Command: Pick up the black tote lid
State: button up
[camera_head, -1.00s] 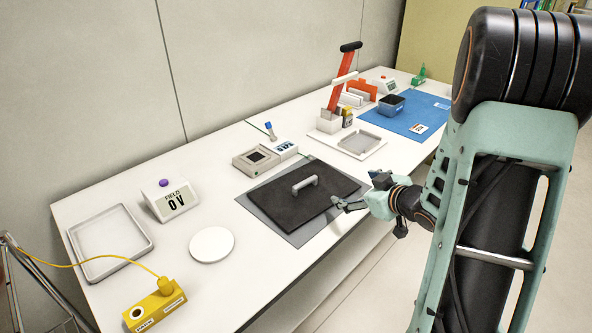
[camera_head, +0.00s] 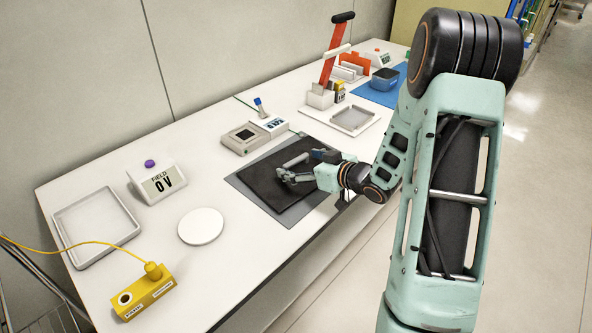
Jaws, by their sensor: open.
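The black tote lid (camera_head: 268,189) lies flat on a grey mat (camera_head: 241,186) in the middle of the white table. A grey bar handle (camera_head: 293,161) stands on top of the lid. My gripper (camera_head: 291,168) is over the lid at the handle, reaching in from the right. Its fingers are open and appear to be on either side of the handle. Whether they touch the handle is hard to tell. My gripper and wrist hide the right part of the lid.
A grey device with a dark window (camera_head: 243,139) sits just behind the mat. A white round disc (camera_head: 201,226), a field meter (camera_head: 164,182), an empty grey tray (camera_head: 95,229) and a yellow block (camera_head: 143,297) are to the left. A light tray (camera_head: 354,119) is farther right.

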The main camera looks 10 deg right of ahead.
jog(key=shift+x, duration=0.95)
jog(key=shift+c, duration=0.3)
jog(key=c, duration=1.3)
jog(key=shift+c, duration=0.3)
jog(key=shift+r, duration=0.15)
